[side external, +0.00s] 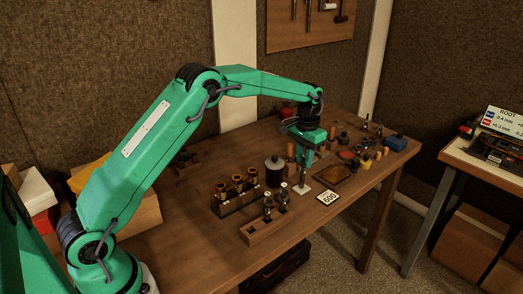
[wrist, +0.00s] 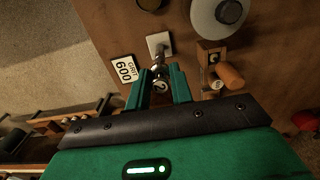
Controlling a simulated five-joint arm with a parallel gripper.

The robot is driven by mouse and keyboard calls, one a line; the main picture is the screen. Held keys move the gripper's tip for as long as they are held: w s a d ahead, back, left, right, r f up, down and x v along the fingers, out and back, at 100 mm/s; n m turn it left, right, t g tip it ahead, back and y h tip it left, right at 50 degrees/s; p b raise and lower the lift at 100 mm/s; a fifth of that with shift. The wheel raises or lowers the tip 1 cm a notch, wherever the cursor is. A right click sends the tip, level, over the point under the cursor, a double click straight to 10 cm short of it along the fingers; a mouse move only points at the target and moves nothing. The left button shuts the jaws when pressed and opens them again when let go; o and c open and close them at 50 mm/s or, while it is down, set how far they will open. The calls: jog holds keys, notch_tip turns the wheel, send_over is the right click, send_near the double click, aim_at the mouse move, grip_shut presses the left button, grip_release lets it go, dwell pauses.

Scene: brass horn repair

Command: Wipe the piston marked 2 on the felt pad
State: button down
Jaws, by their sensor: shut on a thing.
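In the wrist view, the piston marked 2 (wrist: 160,86) is between my gripper's two green fingers (wrist: 161,90), its number facing the camera. My gripper (side external: 307,157) is shut on it, and the piston's silver lower part (side external: 303,175) shows below the fingers in the side view. A small white square (side external: 299,188), which looks like the felt pad, lies under the piston; it also shows in the wrist view (wrist: 158,40). The piston's lower end is at this pad; I cannot tell whether it touches.
A wooden block (side external: 258,233) with silver pistons, a dark rack (side external: 236,205) and a grey jar (side external: 274,174) stand left of the pad. A card marked 600 (side external: 327,197) and a brown tray (side external: 335,174) lie to the right. Several small items crowd the table's far right.

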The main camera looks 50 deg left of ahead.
jog(key=shift+f, duration=0.15)
dwell(0.3)
jog(key=shift+w, duration=0.5)
jog(key=shift+s, duration=0.6)
jog(key=shift+s, duration=0.35)
jog(key=shift+s, duration=0.1)
jog(key=shift+w, duration=0.35)
jog(key=shift+w, duration=0.35)
jog(key=shift+w, duration=0.35)
jog(key=shift+s, duration=0.6)
